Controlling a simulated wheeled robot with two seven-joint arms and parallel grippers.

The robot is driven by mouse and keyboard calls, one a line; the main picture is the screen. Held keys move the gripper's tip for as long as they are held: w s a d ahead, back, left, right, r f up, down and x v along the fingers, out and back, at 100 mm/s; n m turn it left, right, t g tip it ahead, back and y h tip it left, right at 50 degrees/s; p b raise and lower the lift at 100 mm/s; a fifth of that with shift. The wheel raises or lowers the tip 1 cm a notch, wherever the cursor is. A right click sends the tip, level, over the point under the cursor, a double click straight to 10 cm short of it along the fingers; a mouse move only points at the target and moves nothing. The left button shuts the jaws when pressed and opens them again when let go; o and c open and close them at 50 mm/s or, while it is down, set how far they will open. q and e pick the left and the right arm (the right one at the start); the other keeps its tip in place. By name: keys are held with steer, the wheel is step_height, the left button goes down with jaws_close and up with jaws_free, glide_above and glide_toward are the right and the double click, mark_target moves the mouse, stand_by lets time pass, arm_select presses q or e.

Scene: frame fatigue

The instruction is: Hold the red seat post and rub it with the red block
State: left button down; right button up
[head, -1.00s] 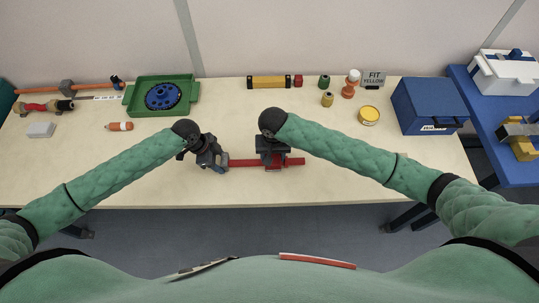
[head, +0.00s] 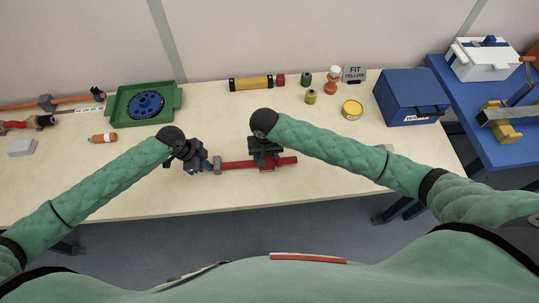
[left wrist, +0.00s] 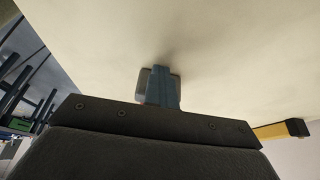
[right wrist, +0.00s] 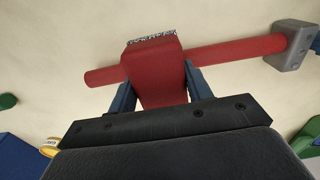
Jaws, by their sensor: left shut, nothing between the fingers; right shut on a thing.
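The red seat post (head: 236,165) lies crosswise near the table's front edge, with a grey head (head: 217,165) at its left end. My right gripper (right wrist: 161,87) is shut on the red block (right wrist: 153,68), which has a speckled dark face. The block lies across the post, which passes behind it in the right wrist view (right wrist: 232,54); whether they touch is hard to tell. My left gripper (head: 207,165) is shut and empty, just left of the grey head. In the left wrist view its closed fingers (left wrist: 161,85) cover most of the head (left wrist: 144,82).
A green tray (head: 173,103) with a blue disc stands at the back left. A yellow-black bar (head: 251,84), small jars, a yellow tin (head: 352,109) and a blue box (head: 412,97) line the back right. The table's middle is clear.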

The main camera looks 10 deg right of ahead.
mark_target(249, 163)
steer(key=shift+a+r, duration=0.1)
steer(key=shift+a, duration=2.95)
steer(key=shift+r, duration=3.05)
steer(key=shift+r, duration=0.1)
step_height(249, 163, up, 3)
steer(key=shift+f, duration=0.15)
arm_select(q)
steer(key=c, duration=1.7)
jaws_free()
